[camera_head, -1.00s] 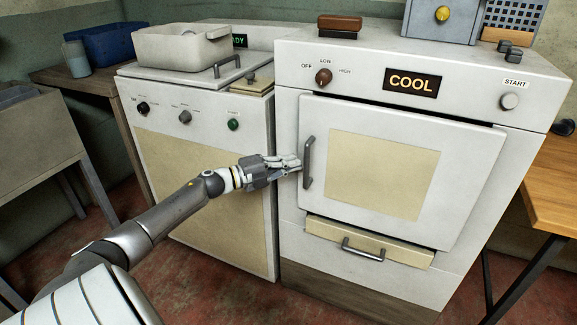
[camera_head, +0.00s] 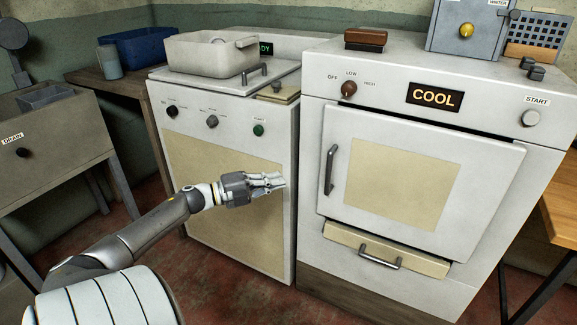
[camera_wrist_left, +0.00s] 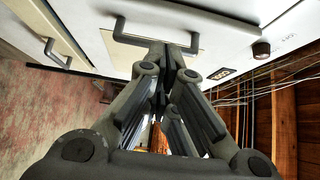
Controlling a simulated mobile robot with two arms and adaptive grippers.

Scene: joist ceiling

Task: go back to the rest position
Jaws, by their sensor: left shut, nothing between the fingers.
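My left gripper (camera_head: 270,184) is shut and empty in the head view. It is in front of the washer-like machine's beige panel (camera_head: 215,190), left of the dryer door (camera_head: 475,180) and apart from the door's grey handle (camera_head: 330,170). In the left wrist view the gripper's fingers (camera_wrist_left: 165,75) are together, and the handle (camera_wrist_left: 140,42) shows beyond them. The dryer door's edge stands slightly proud of the machine front. My right gripper is not in view.
The dryer has a COOL display (camera_head: 434,96) and a lower drawer handle (camera_head: 379,258). A beige tub (camera_head: 205,55) stands on the left machine. A sink stand (camera_head: 50,140) is at far left, a wooden table (camera_head: 560,205) at right. Red floor is partly clear.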

